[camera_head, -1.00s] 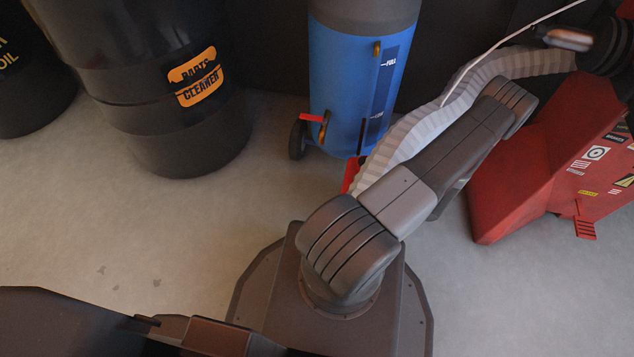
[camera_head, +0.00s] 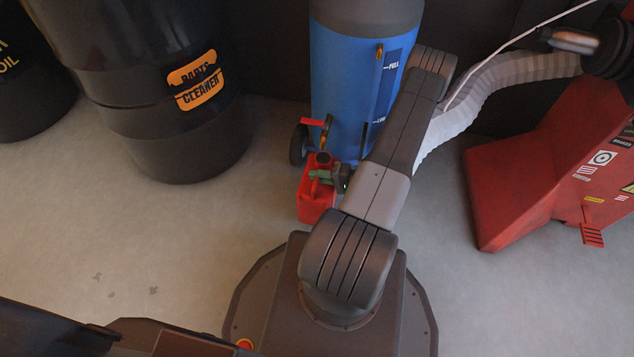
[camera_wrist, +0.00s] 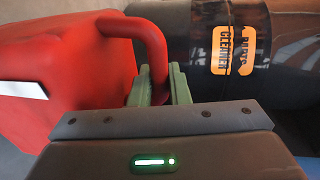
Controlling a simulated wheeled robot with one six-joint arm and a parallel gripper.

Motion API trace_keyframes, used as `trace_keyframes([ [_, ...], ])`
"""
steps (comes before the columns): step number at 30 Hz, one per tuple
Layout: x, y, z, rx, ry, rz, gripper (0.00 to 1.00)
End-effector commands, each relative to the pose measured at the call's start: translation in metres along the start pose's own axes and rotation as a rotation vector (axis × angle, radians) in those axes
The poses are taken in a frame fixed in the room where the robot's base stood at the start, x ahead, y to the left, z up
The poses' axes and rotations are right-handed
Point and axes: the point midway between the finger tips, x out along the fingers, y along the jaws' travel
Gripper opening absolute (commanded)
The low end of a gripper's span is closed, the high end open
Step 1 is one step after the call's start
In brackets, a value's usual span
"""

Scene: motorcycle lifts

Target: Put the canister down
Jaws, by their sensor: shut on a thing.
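The red canister (camera_head: 316,199) shows in the head view just left of my forearm, in front of the blue tank; my arm hides part of it. In the wrist view the canister (camera_wrist: 65,75) fills the left side, with its looped red handle (camera_wrist: 150,40) at the top middle. My gripper (camera_wrist: 160,88) has green fingers shut on that handle. The gripper also shows in the head view (camera_head: 322,174) at the canister's top. I cannot tell whether the canister's base touches the floor.
A black parts cleaner drum (camera_head: 165,90) stands at the left. A wheeled blue tank (camera_head: 345,90) stands behind the canister. A red machine (camera_head: 530,180) is at the right with a ribbed pale hose (camera_head: 480,95). The grey floor (camera_head: 150,240) between drum and my base is clear.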

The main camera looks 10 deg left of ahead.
Motion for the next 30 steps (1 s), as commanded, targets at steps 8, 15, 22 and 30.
trace_keyframes([
  [8,0.010,0.018,0.001,0.000,-0.001,-0.001,0.00],
  [15,0.013,0.034,0.001,-0.001,-0.001,-0.001,0.00],
  [22,0.013,0.034,0.001,-0.001,-0.001,-0.001,0.00],
  [30,0.013,0.036,0.001,0.000,-0.001,0.000,0.37],
])
